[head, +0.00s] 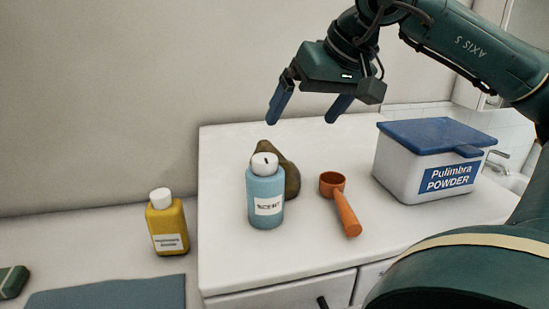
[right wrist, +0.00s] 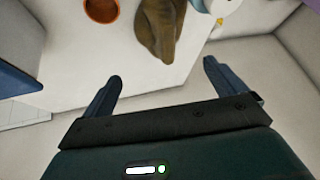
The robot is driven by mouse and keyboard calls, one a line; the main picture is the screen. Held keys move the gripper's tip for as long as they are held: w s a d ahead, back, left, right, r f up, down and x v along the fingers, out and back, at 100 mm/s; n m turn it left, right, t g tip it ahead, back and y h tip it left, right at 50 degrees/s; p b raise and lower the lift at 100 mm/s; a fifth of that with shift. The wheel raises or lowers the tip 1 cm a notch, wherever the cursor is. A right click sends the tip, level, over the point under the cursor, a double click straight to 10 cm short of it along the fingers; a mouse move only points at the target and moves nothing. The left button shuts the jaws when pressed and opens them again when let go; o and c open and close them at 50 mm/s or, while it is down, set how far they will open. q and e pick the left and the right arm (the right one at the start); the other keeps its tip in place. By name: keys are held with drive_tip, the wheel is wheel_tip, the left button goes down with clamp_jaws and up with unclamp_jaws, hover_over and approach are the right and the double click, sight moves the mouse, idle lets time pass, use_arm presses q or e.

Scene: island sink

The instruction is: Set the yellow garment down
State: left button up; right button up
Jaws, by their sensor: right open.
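A crumpled olive-brown, dull yellowish garment (head: 291,180) lies on the white counter, partly hidden behind the blue bottle in the head view. It also shows in the right wrist view (right wrist: 160,27) at the top middle. My right gripper (head: 302,118) is above the counter's back edge, apart from the garment, with its two blue fingers spread and nothing between them. The spread fingers also show in the right wrist view (right wrist: 162,76). My left gripper is not in view.
A blue bottle (head: 265,190) with a white cap stands before the garment. An orange scoop (head: 343,205) and a blue-lidded powder box (head: 410,175) are to the right. A yellow bottle (head: 166,225), a blue-grey mat (head: 110,293) and a green block (head: 12,282) are at left.

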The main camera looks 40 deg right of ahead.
drive_tip(key=p, duration=0.1)
hover_over(293, 180)
drive_tip(key=w+d, duration=0.1)
drive_tip(key=w, duration=0.2)
drive_tip(key=f, duration=0.6)
drive_tip(key=shift+s+d, duration=0.2)
drive_tip(key=shift+s, duration=0.05)
drive_tip(key=shift+a+p+x, duration=0.2)
drive_tip(key=shift+p+x, duration=0.3)
drive_tip(key=shift+x, duration=0.9)
drive_tip(key=shift+a+p+x, duration=0.15)
drive_tip(key=shift+p+x, duration=0.3)
drive_tip(key=shift+x, duration=1)
drive_tip(key=shift+s, duration=0.1)
drive_tip(key=shift+c, duration=0.2)
drive_tip(key=c, duration=1)
